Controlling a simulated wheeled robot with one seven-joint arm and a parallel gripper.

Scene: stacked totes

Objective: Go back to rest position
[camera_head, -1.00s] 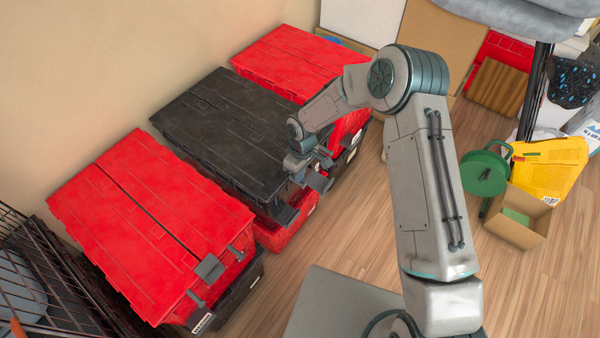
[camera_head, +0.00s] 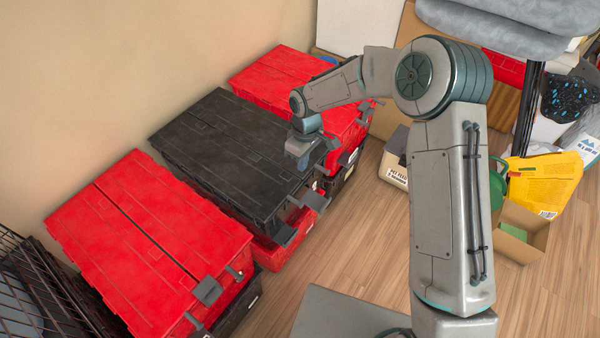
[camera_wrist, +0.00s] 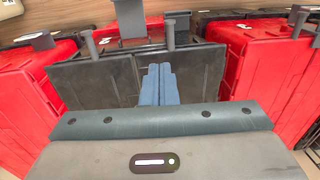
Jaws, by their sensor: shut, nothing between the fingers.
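My gripper (camera_head: 303,160) hangs at the end of my raised arm, above the front right part of the black-lidded tote (camera_head: 230,150). In the wrist view my gripper (camera_wrist: 160,84) shows two blue fingers pressed together with nothing between them. The black lid (camera_wrist: 95,82) lies behind the fingers in that view, and the fingers appear apart from it. Red-lidded totes stand on both sides of the black one: a near left one (camera_head: 145,235) and a far one (camera_head: 285,75).
The totes are stacked along the wall. Black latches (camera_head: 207,291) stick out from their fronts. A cardboard box (camera_head: 520,232), a yellow bag (camera_head: 543,183) and a white bin (camera_head: 393,165) stand to the right. The wooden floor (camera_head: 345,235) in front of the totes is clear.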

